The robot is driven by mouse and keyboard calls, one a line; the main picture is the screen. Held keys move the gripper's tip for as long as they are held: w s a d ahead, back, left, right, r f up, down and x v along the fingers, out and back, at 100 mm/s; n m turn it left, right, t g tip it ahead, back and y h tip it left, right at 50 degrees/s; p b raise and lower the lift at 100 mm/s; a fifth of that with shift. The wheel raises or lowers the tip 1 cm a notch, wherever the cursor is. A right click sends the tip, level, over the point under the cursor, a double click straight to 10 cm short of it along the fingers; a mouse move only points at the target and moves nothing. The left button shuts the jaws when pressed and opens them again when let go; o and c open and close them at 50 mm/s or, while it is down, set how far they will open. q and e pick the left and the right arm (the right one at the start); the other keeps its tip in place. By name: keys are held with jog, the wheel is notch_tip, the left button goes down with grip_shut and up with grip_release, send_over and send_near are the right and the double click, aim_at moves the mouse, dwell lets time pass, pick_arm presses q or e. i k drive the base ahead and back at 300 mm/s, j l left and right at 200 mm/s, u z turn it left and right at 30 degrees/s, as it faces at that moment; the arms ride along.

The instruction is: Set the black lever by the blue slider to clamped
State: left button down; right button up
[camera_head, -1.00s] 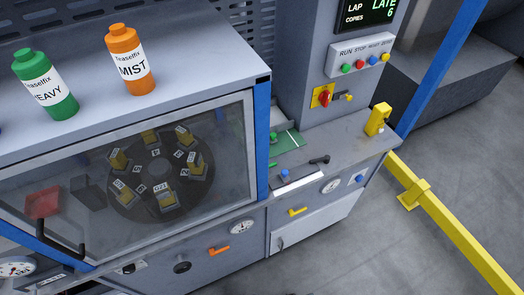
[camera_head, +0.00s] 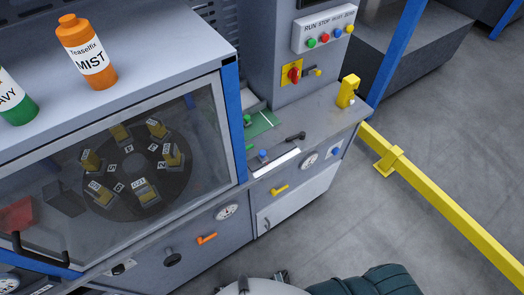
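The black lever (camera_head: 296,137) lies on the narrow grey ledge right of the glass-fronted cabinet. Its handle points left and slightly down, toward the blue slider. The blue slider (camera_head: 263,156) is a small blue knob at the left end of a white strip (camera_head: 276,163), near the cabinet's blue post. The lever is too small to read any marking for its position. Neither gripper's fingertips show. A pale rounded part and a dark ribbed part of my own body show at the bottom edge, well below the ledge.
A green panel (camera_head: 258,123) lies behind the slider. A yellow block (camera_head: 347,91) stands at the ledge's right end. A red rotary switch (camera_head: 293,73) is on the column above. A yellow lever (camera_head: 279,190) sits on the front face. A yellow rail (camera_head: 440,207) runs along the right floor.

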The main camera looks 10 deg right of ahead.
aim_at(301, 136)
jog(key=l+z, duration=0.15)
jog(key=z, duration=0.25)
jog(key=l+z, duration=0.1)
jog(key=z, duration=0.3)
jog(key=i+l+z, duration=0.1)
jog(key=z, duration=0.3)
jog(key=i+l+z, duration=0.1)
jog(key=z, duration=0.3)
